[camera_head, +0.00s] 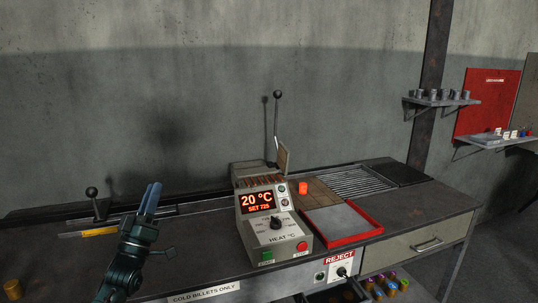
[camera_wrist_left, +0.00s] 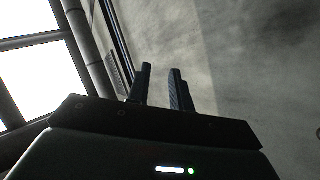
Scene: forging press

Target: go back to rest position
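My left gripper (camera_head: 152,197) is raised above the left part of the workbench (camera_head: 190,262), fingers pointing up. In the left wrist view its two fingers (camera_wrist_left: 160,88) stand apart with a narrow gap. Nothing is between them, and grey wall and a bright window show beyond. It touches nothing that I can see. My right gripper does not show clearly in either view.
A heater box (camera_head: 273,240) reads 20 °C, SET 725, with an upright lever (camera_head: 277,115) behind it. An orange piece (camera_head: 303,188) lies near a red-rimmed tray (camera_head: 345,238). A brass-coloured billet (camera_head: 13,289) stands far left. Coloured pieces (camera_head: 390,285) sit below the bench front.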

